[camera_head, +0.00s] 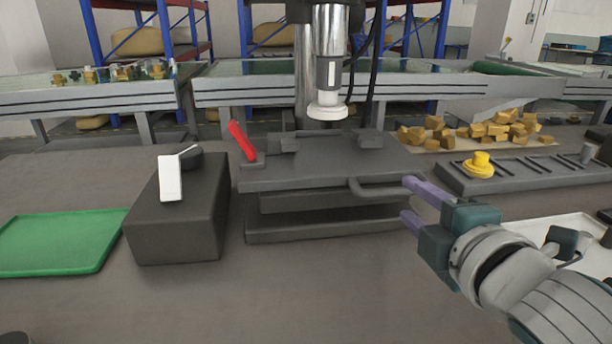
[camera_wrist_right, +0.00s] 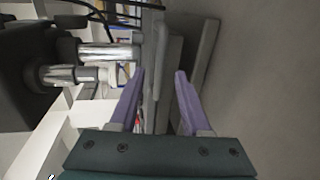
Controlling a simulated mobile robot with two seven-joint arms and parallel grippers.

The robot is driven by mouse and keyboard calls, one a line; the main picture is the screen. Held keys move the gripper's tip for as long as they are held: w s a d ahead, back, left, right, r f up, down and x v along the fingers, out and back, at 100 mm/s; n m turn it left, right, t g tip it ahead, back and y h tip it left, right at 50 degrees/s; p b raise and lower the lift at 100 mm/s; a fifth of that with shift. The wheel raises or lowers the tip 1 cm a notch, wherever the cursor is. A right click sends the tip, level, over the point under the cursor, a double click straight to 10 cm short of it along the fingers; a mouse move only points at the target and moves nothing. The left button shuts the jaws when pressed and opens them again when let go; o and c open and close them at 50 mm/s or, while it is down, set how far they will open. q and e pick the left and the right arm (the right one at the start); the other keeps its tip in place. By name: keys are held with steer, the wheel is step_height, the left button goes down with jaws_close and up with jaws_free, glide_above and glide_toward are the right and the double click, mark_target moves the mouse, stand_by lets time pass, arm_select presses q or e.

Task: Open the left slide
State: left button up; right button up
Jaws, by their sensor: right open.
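A dark grey flat slide plate (camera_head: 310,168) lies under the press in the head view. A bent bar handle (camera_head: 378,190) sticks out at its front right. A red lever (camera_head: 241,141) stands tilted at its left end. My right gripper (camera_head: 407,198) is open, with its purple fingers apart just right of the handle. In the right wrist view the open fingers (camera_wrist_right: 160,72) point toward the handle and plate edges; I cannot tell whether they touch. My left gripper is out of view.
A dark box (camera_head: 180,222) with a white switch stands left of the press, beside a green tray (camera_head: 55,245). The press column and white-tipped head (camera_head: 327,108) rise above the plate. Yellow blocks (camera_head: 490,128) and a slotted dark rack (camera_head: 530,172) lie right.

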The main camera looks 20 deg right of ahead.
mark_target(400, 193)
steer(key=b+x, duration=0.1)
steer(key=x, duration=0.4)
steer(key=shift+w, duration=0.15)
jaws_close()
stand_by(1.3)
